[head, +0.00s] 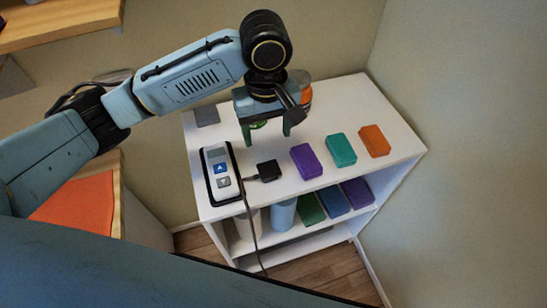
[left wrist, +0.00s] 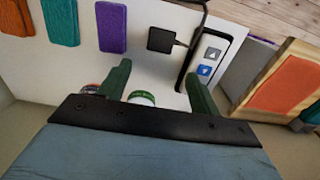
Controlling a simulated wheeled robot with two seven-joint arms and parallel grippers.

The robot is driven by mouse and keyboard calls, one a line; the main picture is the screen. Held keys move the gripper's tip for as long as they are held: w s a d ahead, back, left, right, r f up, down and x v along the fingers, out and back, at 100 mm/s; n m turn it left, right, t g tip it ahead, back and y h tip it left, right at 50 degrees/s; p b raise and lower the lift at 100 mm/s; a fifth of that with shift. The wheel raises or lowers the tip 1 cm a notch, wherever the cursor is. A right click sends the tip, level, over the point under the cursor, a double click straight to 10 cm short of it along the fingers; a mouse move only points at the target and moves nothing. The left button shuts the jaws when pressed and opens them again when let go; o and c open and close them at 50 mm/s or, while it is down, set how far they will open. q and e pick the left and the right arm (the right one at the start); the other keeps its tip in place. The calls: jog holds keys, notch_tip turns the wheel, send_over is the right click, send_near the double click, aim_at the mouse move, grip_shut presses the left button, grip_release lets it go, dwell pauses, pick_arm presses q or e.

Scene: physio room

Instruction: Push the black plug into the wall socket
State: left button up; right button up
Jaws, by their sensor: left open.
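The black plug (head: 269,171) lies on the white shelf top, just right of the grey hand control. A dark cord runs from its left side. It also shows in the left wrist view (left wrist: 161,40), beyond my fingertips. My left gripper (head: 266,132) points down above the shelf top, behind the plug and apart from it. Its green fingers (left wrist: 157,78) are open with nothing gripped; a white-and-green round container (left wrist: 142,98) shows between them in the wrist view. I cannot make out a wall socket in either view. My right gripper is not in view.
The hand control (head: 220,172) sits in a black holder left of the plug. Purple (head: 306,161), teal (head: 341,149) and orange (head: 374,140) blocks stand to the right on the white shelf (head: 395,158). An orange container (head: 306,94) is behind my gripper. Walls close the back and right.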

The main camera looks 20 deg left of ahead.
pick_arm(q)
jog(key=b, duration=0.1)
send_over(269, 169)
notch_tip(269, 169, down, 7)
jog(key=shift+w+a+f, duration=0.1)
jog(key=shift+a, duration=0.05)
jog(key=shift+f, duration=0.4)
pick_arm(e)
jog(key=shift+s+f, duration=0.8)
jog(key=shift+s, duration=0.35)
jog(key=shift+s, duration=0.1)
pick_arm(q)
jog(key=shift+f+b, duration=0.2)
jog(key=shift+b, duration=0.1)
jog(key=shift+f+b, duration=0.5)
jog(key=shift+f, duration=1.9)
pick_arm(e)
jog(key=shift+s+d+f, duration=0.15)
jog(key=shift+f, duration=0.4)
